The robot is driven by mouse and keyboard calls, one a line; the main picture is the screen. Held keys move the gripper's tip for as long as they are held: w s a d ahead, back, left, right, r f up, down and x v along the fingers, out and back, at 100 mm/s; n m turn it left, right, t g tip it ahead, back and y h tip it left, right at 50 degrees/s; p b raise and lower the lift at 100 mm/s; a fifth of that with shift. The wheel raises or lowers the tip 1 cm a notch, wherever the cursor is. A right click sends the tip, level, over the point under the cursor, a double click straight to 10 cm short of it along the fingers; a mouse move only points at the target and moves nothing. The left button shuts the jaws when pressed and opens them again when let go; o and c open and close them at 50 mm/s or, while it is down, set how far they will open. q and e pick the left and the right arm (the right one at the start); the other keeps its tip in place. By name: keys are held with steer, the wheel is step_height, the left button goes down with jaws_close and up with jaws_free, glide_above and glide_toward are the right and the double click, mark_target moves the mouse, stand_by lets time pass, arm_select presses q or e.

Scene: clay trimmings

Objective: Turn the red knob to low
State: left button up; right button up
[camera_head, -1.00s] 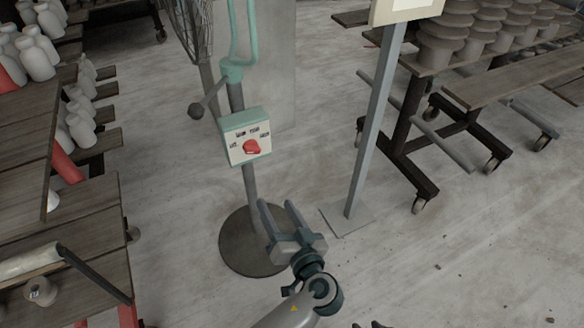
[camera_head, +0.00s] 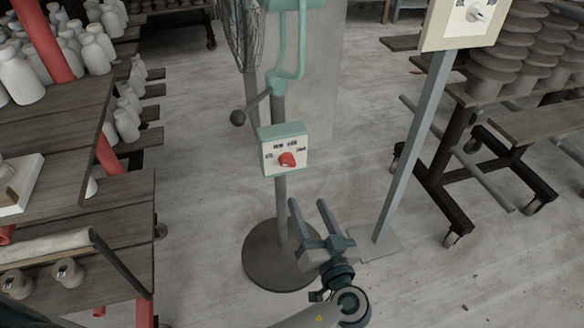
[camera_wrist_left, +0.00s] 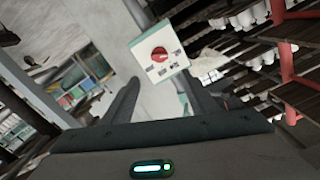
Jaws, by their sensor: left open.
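The red knob (camera_head: 287,159) sits on a white-faced, green-edged control box (camera_head: 284,139) on the post of a standing fan. Several small labels are printed above the knob, too small to read surely. My left gripper (camera_head: 309,205) is open and empty, below and slightly right of the box, apart from the knob. In the left wrist view the red knob (camera_wrist_left: 159,54) and the box face (camera_wrist_left: 178,60) show beyond the open fingers (camera_wrist_left: 158,98), appearing rotated. My right gripper is not in view.
The fan's round base (camera_head: 262,268) stands on the floor. A grey post (camera_head: 412,150) with a panel and another knob (camera_head: 475,13) stands to the right. A wheeled rack (camera_head: 440,165) is behind it. Wooden shelves (camera_head: 110,215) with white bottles are at left.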

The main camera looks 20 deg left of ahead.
mark_target(290, 164)
arm_select(q)
steer(key=x, duration=1.4)
steer(key=shift+w+a, duration=0.1)
steer(key=shift+p, duration=0.3)
steer(key=c, duration=1.1)
